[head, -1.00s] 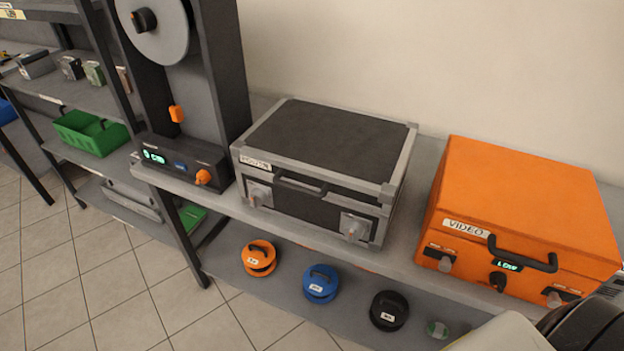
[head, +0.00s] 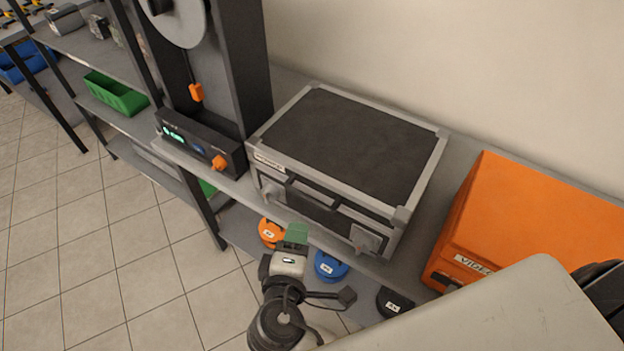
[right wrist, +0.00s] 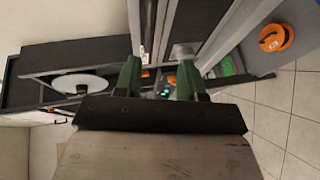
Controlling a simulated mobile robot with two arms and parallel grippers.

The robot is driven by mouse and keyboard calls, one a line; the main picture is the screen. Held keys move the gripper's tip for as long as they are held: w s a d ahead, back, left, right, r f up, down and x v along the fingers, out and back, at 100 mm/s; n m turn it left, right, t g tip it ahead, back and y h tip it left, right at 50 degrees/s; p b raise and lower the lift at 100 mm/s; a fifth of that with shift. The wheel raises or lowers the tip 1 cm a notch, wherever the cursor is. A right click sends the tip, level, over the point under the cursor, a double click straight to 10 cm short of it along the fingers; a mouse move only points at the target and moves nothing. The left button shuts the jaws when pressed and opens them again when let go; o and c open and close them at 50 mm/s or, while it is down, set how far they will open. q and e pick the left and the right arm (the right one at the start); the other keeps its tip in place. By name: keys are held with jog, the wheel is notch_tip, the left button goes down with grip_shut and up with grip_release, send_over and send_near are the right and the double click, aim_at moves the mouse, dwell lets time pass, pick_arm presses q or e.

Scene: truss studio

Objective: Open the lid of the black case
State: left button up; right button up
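The black case (head: 350,148) stands on the grey shelf top in the head view, with grey metal edges and its lid shut. Its front has a dark handle (head: 313,192), a left latch (head: 272,190) and a right latch (head: 367,240). My right gripper (head: 295,234) is in front of and below the case front, apart from it in the picture. In the right wrist view its two green fingers (right wrist: 158,75) stand apart with nothing held between them. My left gripper is not in view.
A tape machine (head: 205,140) stands close left of the case. An orange VIDEO case (head: 535,215) stands at its right. Orange (head: 270,232), blue (head: 330,265) and black (head: 393,302) round items sit on the lower shelf. Tiled floor (head: 100,250) is clear at left.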

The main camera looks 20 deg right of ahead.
aim_at(308, 196)
jog(key=x, duration=0.3)
jog(key=r+p+x, duration=0.1)
jog(key=x, duration=0.2)
jog(key=p+x, duration=0.1)
jog(key=x, duration=0.2)
jog(key=shift+d+r, duration=0.25)
jog(key=shift+r, duration=0.1)
jog(key=shift+w+d+f, duration=0.2)
jog(key=shift+w+d, duration=0.1)
jog(key=shift+w, duration=0.3)
jog(key=shift+c, duration=0.6)
grip_shut()
